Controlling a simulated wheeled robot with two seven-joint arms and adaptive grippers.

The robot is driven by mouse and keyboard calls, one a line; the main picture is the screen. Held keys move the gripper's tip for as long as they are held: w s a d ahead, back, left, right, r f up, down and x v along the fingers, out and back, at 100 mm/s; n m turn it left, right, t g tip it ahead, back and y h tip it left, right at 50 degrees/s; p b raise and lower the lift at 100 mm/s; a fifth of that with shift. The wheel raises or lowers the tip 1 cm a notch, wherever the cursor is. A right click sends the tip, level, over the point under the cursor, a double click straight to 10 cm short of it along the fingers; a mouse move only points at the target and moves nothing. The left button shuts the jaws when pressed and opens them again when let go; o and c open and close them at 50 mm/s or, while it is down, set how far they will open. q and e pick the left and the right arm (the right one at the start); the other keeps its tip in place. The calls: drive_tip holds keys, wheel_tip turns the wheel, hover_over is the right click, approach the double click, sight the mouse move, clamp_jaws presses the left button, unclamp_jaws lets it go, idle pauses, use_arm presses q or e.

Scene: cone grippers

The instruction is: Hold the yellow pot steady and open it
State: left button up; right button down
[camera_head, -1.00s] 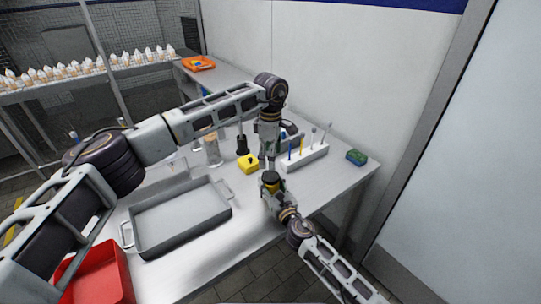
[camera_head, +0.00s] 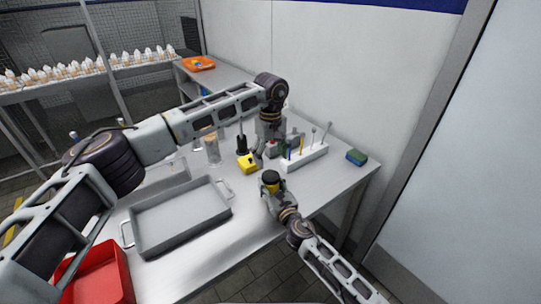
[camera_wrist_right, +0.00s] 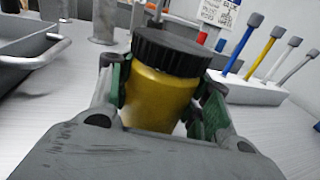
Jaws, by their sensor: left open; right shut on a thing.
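The yellow pot (camera_wrist_right: 160,98) with a ribbed black lid (camera_wrist_right: 172,52) stands upright between the two fingers of my right gripper (camera_wrist_right: 160,105). My right gripper is shut on its sides. In the head view the pot (camera_head: 272,188) and its lid (camera_head: 270,177) show small at the right gripper's tip, near the table's front edge. The lid sits on the pot. My left gripper (camera_head: 264,152) is open and empty, pointing down just behind and above the pot, apart from the lid. Its fingers are small in the head view.
A grey tray (camera_head: 140,246) with handles lies left on the table (camera_head: 235,250), beside a red bin (camera_head: 100,280). A yellow block (camera_head: 246,163) is close left of the left gripper.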

sight(270, 175)
use_arm(q)
drive_tip(key=m, duration=0.3)
drive_tip(key=shift+m, duration=0.4)
drive_tip(key=m, duration=0.4)
drive_tip(key=shift+f, duration=0.15)
idle(0.3)
drive_tip(key=shift+f, duration=3.9)
drive_tip(key=shift+c, duration=0.4)
drive_tip(key=c, duration=1)
